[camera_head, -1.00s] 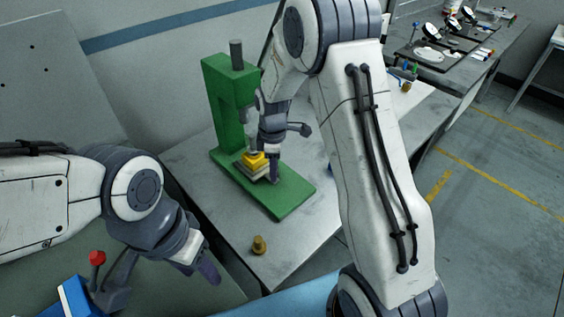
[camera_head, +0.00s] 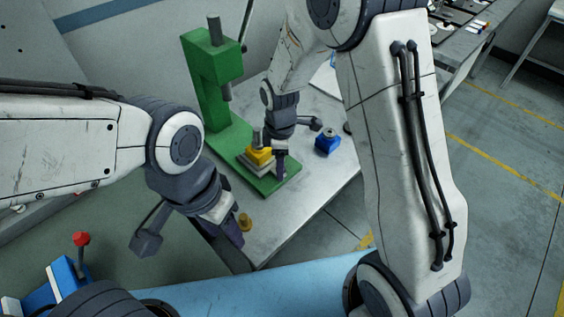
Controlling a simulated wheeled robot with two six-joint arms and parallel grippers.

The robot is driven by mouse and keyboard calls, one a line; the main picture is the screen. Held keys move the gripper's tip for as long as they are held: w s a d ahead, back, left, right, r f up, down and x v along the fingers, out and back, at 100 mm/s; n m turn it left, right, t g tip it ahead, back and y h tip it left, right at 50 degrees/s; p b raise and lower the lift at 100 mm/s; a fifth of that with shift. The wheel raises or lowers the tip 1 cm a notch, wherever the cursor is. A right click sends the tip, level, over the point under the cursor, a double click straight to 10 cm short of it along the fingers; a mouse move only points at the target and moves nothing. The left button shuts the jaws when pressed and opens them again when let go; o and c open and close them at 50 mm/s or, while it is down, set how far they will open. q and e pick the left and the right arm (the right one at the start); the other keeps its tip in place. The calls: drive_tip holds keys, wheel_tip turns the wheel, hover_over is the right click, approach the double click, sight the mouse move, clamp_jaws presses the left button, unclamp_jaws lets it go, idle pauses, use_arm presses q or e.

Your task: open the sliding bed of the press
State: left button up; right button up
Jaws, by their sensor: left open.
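The green press (camera_head: 207,95) stands on the grey table. Its sliding bed (camera_head: 257,168), a light plate bearing a yellow block (camera_head: 259,155) with a dark peg on top, sits toward the front of the green base, clear of the ram (camera_head: 226,90). My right gripper (camera_head: 279,165) points down at the bed's right side, against or very close to it; its finger gap is hidden. My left gripper (camera_head: 232,232) is open and empty, low over the table's front left edge.
A small brass knob-like piece (camera_head: 245,222) is on the table beside my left gripper. A blue block (camera_head: 327,142) with a dark round top stands right of the press. A blue fixture with a red ball lever (camera_head: 81,239) is at lower left.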

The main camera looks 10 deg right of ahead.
wheel_tip(320, 180, up, 10)
drive_tip(key=shift+r, duration=0.25)
idle(0.4)
idle(0.3)
